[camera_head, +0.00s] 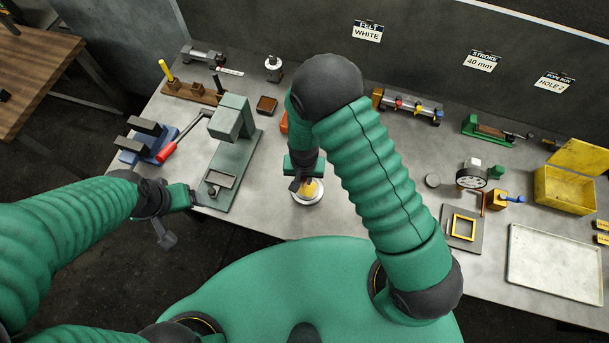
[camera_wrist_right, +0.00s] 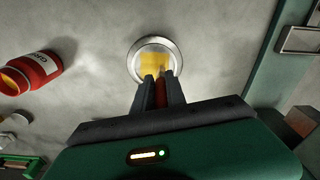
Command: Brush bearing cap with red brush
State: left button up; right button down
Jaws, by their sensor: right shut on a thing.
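The bearing cap is a round metal piece with a pale rim (camera_head: 308,196), on the bench below my right gripper (camera_head: 303,186). In the right wrist view the cap (camera_wrist_right: 136,61) lies just beyond the fingertips (camera_wrist_right: 161,82). My right gripper is shut on the red brush (camera_wrist_right: 161,94), whose dark red handle shows between the fingers. Yellow shows over the cap's middle; I cannot tell whether it is bristles or something on the cap, nor whether the brush touches it. My left gripper (camera_head: 178,214) hangs near the bench's front left edge; its jaw state is unclear.
A red labelled can (camera_wrist_right: 40,70) lies left of the cap in the wrist view. A green press (camera_head: 232,150) stands left of the cap. A dial gauge (camera_head: 472,175), a yellow box (camera_head: 565,190) and a pale tray (camera_head: 555,262) stand to the right.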

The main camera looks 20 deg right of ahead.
jog(key=shift+s+a, duration=0.7)
jog(key=shift+s, duration=0.35)
jog(key=shift+w+d, duration=0.15)
jog(key=shift+w, duration=0.15)
jog(key=shift+w+d, duration=0.8)
jog(key=shift+w, duration=0.35)
jog(key=shift+w+d+r, duration=0.1)
jog(key=shift+w+d, duration=0.05)
jog(key=shift+d, duration=0.05)
jog(key=shift+r, duration=0.1)
notch_tip(320, 180, up, 6)
jog(key=p, duration=0.5)
